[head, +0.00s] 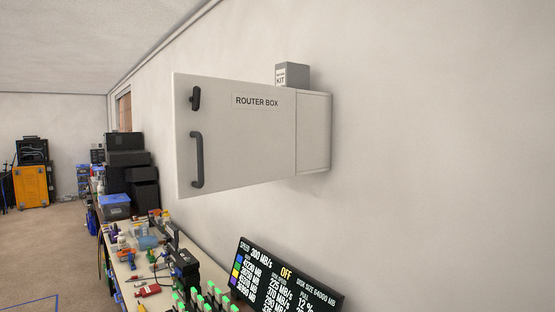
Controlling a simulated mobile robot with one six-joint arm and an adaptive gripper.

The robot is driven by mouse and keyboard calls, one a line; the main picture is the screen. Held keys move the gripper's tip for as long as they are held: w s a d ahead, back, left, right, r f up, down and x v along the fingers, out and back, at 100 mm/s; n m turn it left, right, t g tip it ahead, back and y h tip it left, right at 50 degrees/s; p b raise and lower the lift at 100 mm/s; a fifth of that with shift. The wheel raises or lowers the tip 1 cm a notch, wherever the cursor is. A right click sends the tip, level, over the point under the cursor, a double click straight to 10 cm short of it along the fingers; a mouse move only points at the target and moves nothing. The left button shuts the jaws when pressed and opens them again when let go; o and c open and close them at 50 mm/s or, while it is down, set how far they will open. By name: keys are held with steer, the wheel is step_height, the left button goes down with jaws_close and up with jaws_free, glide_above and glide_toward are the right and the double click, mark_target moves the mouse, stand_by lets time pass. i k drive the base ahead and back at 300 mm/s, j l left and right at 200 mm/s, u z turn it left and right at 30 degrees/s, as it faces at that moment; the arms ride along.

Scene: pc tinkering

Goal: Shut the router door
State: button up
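A pale grey router box (313,132) is mounted on the wall at the centre of the head view. Its door (245,150), labelled ROUTER BOX, stands swung open, sticking out from the wall almost in line with the box's side. I see the door's outer face. Its free edge is at the left, closer to me, and its hinged edge is at the box. A dark vertical handle (197,160) and a small dark latch (195,98) are near the free edge. The inside of the box is hidden behind the door. My gripper is not in view.
A grey KIT box (292,76) sits on top of the router box. Below is a cluttered workbench (125,272) with tools and a display screen (284,281). Black cases (128,163) stand farther back. Open carpet (50,240) lies at the left.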

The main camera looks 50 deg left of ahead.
mark_target(242, 134)
steer(key=u, duration=1.95)
steer(key=i+j+z, duration=0.1)
steer(key=i+j, duration=0.15)
steer(key=i+j+z, duration=0.1)
steer(key=i+j, duration=0.15)
steer(key=j, duration=0.25)
steer(key=i+j+z, duration=0.1)
steer(key=j, duration=0.3)
steer(key=i+l+u, duration=0.1)
steer(key=j+z, duration=0.1)
